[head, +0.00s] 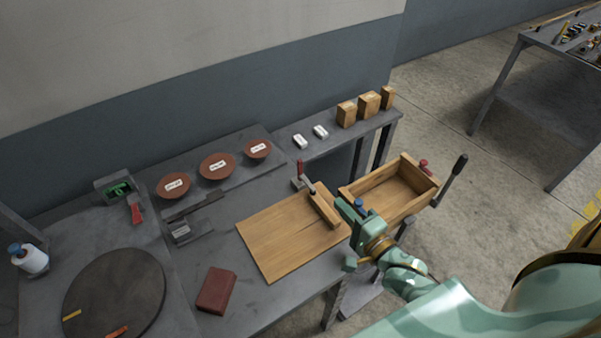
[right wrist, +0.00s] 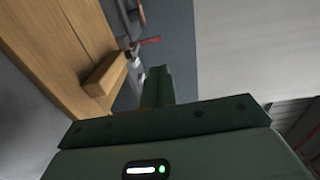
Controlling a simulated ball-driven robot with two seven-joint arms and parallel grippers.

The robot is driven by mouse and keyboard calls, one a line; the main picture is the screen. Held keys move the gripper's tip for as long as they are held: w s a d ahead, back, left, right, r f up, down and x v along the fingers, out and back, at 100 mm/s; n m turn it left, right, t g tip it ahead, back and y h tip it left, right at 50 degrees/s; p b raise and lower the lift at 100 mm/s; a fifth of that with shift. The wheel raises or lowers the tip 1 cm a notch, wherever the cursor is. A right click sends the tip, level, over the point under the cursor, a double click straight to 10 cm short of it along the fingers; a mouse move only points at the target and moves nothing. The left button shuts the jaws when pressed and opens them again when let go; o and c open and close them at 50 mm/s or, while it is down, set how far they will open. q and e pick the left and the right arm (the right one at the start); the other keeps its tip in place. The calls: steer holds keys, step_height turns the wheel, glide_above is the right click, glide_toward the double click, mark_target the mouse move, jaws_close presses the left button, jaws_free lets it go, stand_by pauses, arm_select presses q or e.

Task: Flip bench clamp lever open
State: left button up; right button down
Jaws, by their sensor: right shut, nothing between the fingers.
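The bench clamp (head: 300,184) stands at the back edge of the wooden board, with its red-tipped lever (head: 299,167) sticking up. In the right wrist view the red lever (right wrist: 150,41) lies across the picture above my finger, beyond the metal clamp body (right wrist: 133,58). My right gripper (head: 345,207) is shut and empty. It is just right of the wooden block on the board, nearer the front than the clamp and apart from the lever. It also shows in the right wrist view (right wrist: 158,84). My left gripper is not in view.
The wooden board (head: 275,243) carries a wooden block (head: 324,209). An open wooden box (head: 385,192) is close behind my right gripper, with a black-handled lever (head: 456,169) beside it. Several brown dishes (head: 216,178) and a dark red block (head: 216,291) are to the left.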

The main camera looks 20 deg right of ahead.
mark_target(301, 166)
steer(key=shift+w+a+f+b, duration=0.1)
steer(key=shift+w+f+b, duration=0.25)
steer(key=shift+f, duration=0.4)
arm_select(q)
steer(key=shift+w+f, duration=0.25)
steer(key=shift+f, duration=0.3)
arm_select(e)
steer(key=shift+r, duration=0.15)
steer(key=shift+s, duration=0.1)
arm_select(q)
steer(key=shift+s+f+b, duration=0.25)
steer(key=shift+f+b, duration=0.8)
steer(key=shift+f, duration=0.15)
arm_select(e)
steer(key=w, duration=0.4)
steer(key=w+a, duration=0.1)
steer(key=w, duration=0.4)
steer(key=w+a, duration=0.1)
steer(key=w, duration=0.4)
steer(key=shift+f, duration=0.3)
